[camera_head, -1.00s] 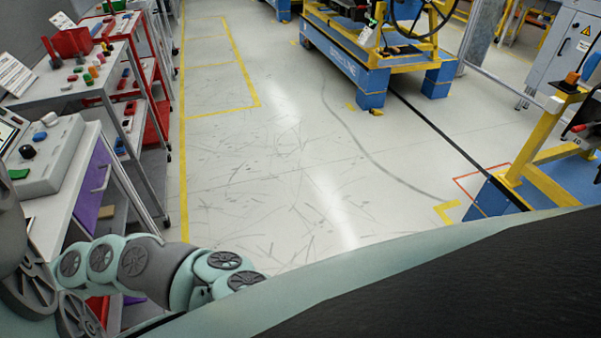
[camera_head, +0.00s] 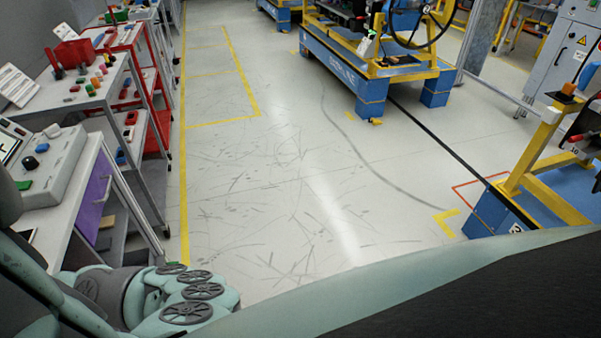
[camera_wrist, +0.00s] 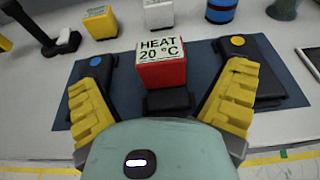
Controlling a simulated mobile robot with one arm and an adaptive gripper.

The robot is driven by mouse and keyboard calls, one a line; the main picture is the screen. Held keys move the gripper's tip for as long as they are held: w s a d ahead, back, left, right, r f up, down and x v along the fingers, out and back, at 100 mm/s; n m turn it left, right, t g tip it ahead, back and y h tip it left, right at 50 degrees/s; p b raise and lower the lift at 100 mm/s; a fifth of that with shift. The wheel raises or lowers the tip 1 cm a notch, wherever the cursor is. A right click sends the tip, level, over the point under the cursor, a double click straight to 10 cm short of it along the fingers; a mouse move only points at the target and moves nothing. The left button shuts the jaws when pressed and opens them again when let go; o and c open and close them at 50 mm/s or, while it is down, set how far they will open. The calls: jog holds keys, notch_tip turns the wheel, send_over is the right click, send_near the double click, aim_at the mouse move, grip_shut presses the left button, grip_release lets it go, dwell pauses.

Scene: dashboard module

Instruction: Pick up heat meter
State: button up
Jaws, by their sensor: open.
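The heat meter (camera_wrist: 162,75) is a red block with a white label reading "HEAT 20 °C" in the wrist view. It has a black base (camera_wrist: 168,102) and stands upright on a dark blue mat (camera_wrist: 128,90). My gripper (camera_wrist: 160,78) has two yellow ribbed fingers, spread wide. One finger is on each side of the meter, with visible gaps between. Nothing is held.
Dark flat devices lie left (camera_wrist: 92,80) and right (camera_wrist: 258,80) of the meter, close to the fingers. Behind stand a yellow block (camera_wrist: 100,24), a white block (camera_wrist: 158,14) and a blue cylinder (camera_wrist: 220,10). In the head view, the floor (camera_head: 300,190) beside the workbench is clear.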

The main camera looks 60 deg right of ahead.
jog(key=shift+p+x, duration=0.75)
jog(key=shift+x, duration=1.9)
jog(key=shift+d+f, duration=0.1)
jog(key=shift+f, duration=0.1)
jog(key=shift+c, duration=0.4)
jog(key=c, duration=1.3)
